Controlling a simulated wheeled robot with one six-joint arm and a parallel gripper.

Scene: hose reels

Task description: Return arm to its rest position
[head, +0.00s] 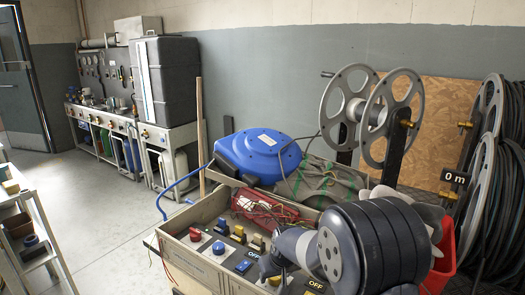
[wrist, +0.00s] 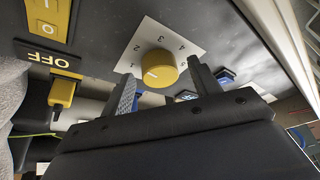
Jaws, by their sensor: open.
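My arm (head: 375,250) reaches over the switch panel at the lower right of the head view. My gripper (wrist: 160,72) is open in the wrist view, with one dark finger on each side of a yellow knob (wrist: 158,68). Gaps show between the fingers and the knob, and nothing is held. The knob sits on a white numbered plate (wrist: 185,38). In the head view the arm's wrist hides part of the panel, and the fingertips are hard to make out.
The panel (head: 185,250) carries red, yellow and blue switches with OFF labels. A metal reel (head: 408,88) and black hose coils (head: 510,190) are at right, beside a "0 m" sign (head: 455,177). Open floor (head: 110,210) lies left.

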